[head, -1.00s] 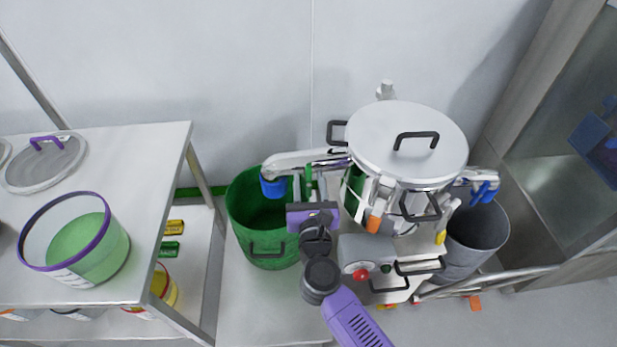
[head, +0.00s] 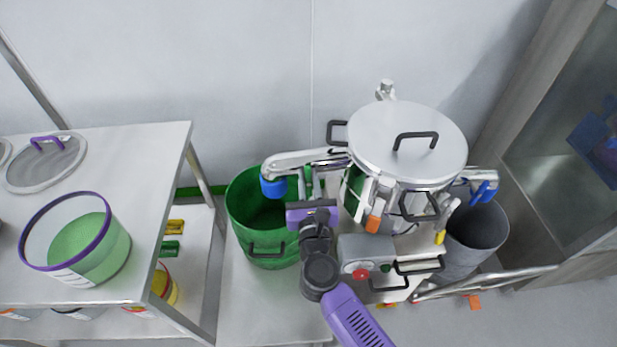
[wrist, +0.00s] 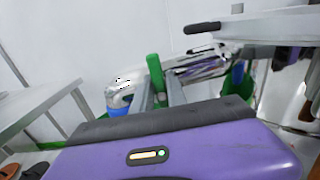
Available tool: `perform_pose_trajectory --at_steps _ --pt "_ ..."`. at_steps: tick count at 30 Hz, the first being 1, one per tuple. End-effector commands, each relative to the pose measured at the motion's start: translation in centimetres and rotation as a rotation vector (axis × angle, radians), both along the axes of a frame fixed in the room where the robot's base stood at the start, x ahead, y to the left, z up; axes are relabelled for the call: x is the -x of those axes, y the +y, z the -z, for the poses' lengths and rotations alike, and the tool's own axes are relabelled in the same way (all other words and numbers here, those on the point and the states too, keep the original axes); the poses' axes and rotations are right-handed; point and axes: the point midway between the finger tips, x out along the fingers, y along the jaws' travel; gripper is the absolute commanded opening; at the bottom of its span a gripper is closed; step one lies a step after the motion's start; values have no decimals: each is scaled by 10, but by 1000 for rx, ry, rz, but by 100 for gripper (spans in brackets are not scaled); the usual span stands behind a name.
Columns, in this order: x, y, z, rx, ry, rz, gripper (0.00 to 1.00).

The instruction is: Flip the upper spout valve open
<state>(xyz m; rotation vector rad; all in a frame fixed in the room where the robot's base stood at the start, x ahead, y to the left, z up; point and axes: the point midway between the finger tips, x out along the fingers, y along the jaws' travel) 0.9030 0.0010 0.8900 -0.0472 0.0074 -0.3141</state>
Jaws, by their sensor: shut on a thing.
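The upper spout (head: 300,160) is a silver pipe running left from the steel vessel (head: 380,150), with a blue end (head: 273,187) over a green bin. In the wrist view the spout (wrist: 118,90) lies behind the fingers. The valve lever is a green handle (wrist: 156,72) that stands nearly upright there. My gripper (head: 312,182) is just below the spout in the head view, its fingers pointing up at it. In the wrist view the fingers (wrist: 161,95) are shut on the green lever. The finger contact is partly hidden.
The green bin (head: 236,215) stands left of my gripper. A control box (head: 366,252) with a red button is close on its right. A grey bin (head: 480,240) stands under another spout (head: 484,187) on the right. A steel table (head: 165,200) is at the left.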

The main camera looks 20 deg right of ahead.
Motion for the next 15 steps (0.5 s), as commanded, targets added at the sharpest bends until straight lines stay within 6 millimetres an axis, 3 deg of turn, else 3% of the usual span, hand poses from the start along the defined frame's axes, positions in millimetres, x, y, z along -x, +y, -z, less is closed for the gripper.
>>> perform_pose_trajectory --at_steps 15 --pt "-1 5 -2 385 126 -1 0"
